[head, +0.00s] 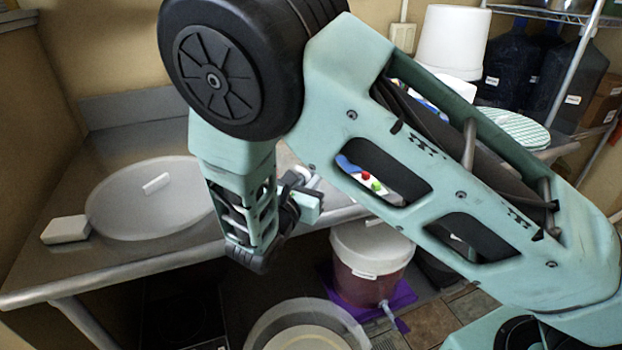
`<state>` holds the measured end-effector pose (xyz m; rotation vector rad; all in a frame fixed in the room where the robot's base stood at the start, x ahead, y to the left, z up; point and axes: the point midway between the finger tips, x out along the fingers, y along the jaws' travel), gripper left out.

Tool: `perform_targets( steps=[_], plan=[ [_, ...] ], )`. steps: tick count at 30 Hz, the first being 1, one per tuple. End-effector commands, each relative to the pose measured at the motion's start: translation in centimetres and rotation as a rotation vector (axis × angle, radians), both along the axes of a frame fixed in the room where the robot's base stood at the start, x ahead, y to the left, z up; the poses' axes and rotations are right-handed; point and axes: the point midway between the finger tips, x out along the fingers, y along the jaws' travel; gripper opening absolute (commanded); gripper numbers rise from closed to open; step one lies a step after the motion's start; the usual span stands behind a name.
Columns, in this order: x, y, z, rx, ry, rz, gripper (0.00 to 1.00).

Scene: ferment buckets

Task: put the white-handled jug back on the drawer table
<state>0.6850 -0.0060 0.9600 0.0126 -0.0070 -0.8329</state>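I cannot make out a white-handled jug for certain; my arm covers the middle of the view. My gripper (305,200) shows small and partly hidden beside my wrist, above the front part of a steel table (140,255). Its fingers do not show clearly, and I see nothing held in it. Dark blue jugs (505,75) with white labels stand at the back right by a wire shelf. I cannot tell which surface is the drawer table, as no drawer shows.
A large round translucent lid (125,215) and a white block (66,230) lie on the steel table. A labelled white-lidded bucket (370,265) stands on a purple base below, beside an open round tub (300,328). A white bucket (452,42) stands behind my arm.

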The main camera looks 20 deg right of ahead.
Motion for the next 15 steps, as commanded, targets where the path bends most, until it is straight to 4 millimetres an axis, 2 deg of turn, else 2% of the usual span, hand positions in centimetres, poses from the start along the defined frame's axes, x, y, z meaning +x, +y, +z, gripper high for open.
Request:
perform_targets(
  steps=[2,3,5,15],
  plan=[
    [0.00,0.01,-0.31,0.000,0.000,0.000,0.00],
    [0.00,0.00,-0.28,0.000,0.000,0.000,0.16],
    [0.00,0.02,-0.23,0.000,0.000,0.000,0.32],
    [0.01,0.01,0.13,0.001,-0.001,0.000,0.32]
  ],
)
